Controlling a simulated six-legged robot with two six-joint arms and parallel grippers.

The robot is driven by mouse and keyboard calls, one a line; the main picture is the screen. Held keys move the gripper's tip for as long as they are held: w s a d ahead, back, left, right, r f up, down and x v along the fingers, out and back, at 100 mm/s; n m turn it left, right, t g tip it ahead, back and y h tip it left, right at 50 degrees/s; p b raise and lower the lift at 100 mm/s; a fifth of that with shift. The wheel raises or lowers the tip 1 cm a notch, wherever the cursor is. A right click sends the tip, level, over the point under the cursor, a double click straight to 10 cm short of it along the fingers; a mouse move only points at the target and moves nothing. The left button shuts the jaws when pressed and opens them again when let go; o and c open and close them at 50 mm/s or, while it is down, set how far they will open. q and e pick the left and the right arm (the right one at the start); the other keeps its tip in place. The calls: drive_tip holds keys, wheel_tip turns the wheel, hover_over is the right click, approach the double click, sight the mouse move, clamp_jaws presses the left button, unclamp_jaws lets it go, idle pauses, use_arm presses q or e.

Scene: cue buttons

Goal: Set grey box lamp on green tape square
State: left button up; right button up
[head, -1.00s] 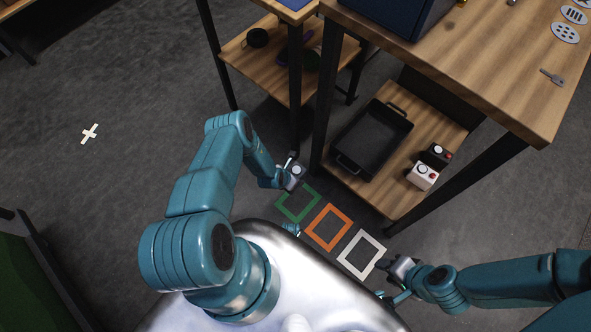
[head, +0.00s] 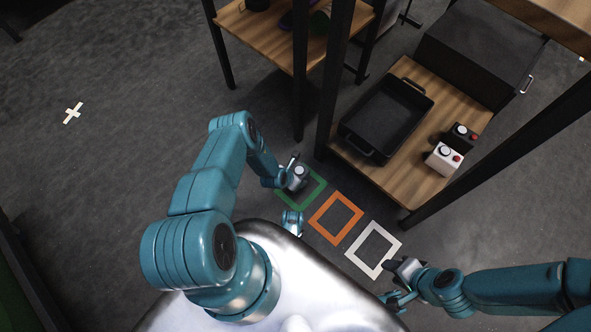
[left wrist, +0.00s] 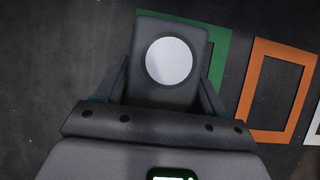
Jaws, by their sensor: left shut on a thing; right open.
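My left gripper (head: 286,176) is shut on the grey box lamp (head: 297,180), a small grey box with a pale round lens on top. The lamp also shows in the left wrist view (left wrist: 172,60), between the two fingers. The green tape square (head: 318,191) is on the floor, and the lamp covers part of it from above in both views. In the left wrist view green tape (left wrist: 222,50) shows along the lamp's right and top. I cannot tell whether the lamp touches the floor. My right gripper (head: 393,283) is open and empty near the white square.
An orange tape square (head: 347,236) and a white tape square (head: 389,262) lie to the right of the green one. A low wooden shelf (head: 405,182) holds a black tray (head: 368,128), a white button box (head: 440,162) and a black button box (head: 466,133). Table legs stand behind.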

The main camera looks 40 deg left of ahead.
use_arm(q)
drive_tip(key=shift+r, duration=0.1)
drive_tip(key=shift+f, duration=0.2)
drive_tip(key=o, duration=1.5)
drive_tip(key=shift+c, duration=0.2)
drive_tip(key=shift+r+p, duration=0.45)
drive_tip(key=p+v, duration=0.6)
drive_tip(key=v, duration=0.5)
drive_tip(key=shift+s, duration=0.2)
drive_tip(key=shift+r, duration=0.25)
